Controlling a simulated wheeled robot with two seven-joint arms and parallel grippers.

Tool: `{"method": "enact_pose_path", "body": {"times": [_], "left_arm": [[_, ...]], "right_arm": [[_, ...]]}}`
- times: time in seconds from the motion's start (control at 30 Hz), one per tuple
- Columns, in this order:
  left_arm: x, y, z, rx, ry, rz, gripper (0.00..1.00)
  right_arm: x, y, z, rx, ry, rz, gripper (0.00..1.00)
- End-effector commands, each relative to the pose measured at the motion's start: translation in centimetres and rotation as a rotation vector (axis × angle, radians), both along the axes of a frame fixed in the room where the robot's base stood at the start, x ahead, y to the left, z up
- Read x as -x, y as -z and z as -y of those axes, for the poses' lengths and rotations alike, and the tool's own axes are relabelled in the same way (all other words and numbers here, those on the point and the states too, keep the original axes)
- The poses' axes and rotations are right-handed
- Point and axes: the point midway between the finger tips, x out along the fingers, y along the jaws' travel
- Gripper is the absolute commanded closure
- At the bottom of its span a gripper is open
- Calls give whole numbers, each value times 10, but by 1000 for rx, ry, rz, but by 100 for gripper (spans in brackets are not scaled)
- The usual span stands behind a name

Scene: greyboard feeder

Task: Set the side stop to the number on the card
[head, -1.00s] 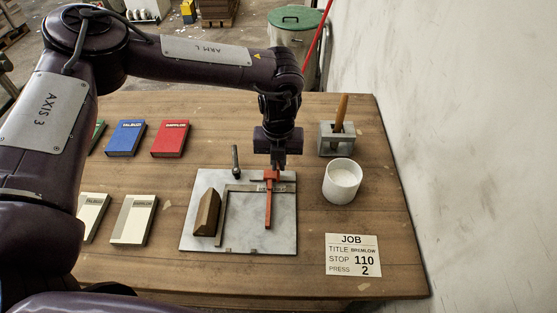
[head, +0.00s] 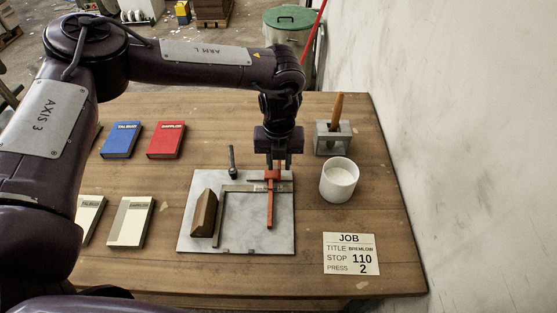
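The side stop (head: 269,208) is a red slider with a long bar, sitting on the ruled rail of the metal square (head: 236,188) on a pale stone plate (head: 265,243). My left gripper (head: 278,164) points down right above the stop's red block. Its two fingers look apart, one on each side near the block's top; whether they touch it I cannot tell. The scale numbers are too small to read. The job card (head: 351,254) lies at the front right and reads title Bremlow, stop 110, press 2. My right gripper is not in view.
A white pot (head: 339,180) and a grey holder with a wooden handle (head: 333,139) stand right. Blue (head: 121,140), red (head: 166,141) and pale books (head: 131,222) lie left.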

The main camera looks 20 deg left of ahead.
Motion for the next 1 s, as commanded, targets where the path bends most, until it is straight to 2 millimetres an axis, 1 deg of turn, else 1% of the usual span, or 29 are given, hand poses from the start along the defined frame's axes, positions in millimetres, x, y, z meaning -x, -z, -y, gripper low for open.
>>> {"method": "enact_pose_path", "body": {"times": [0.23,0.33,0.47,0.6,0.7,0.83,1.0], "left_arm": [[0,0,0,0,0,0,71],[-1,-5,0,2,0,2,71],[-1,-22,0,2,0,3,71],[-1,-47,0,2,0,4,71],[-1,-62,0,1,1,3,71],[0,-74,0,1,0,1,71],[0,-78,0,0,0,-1,71]], "right_arm": [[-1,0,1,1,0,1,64],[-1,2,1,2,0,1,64],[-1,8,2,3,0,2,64],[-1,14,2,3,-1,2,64],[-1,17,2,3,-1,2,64],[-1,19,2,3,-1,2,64],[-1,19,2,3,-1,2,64]]}}
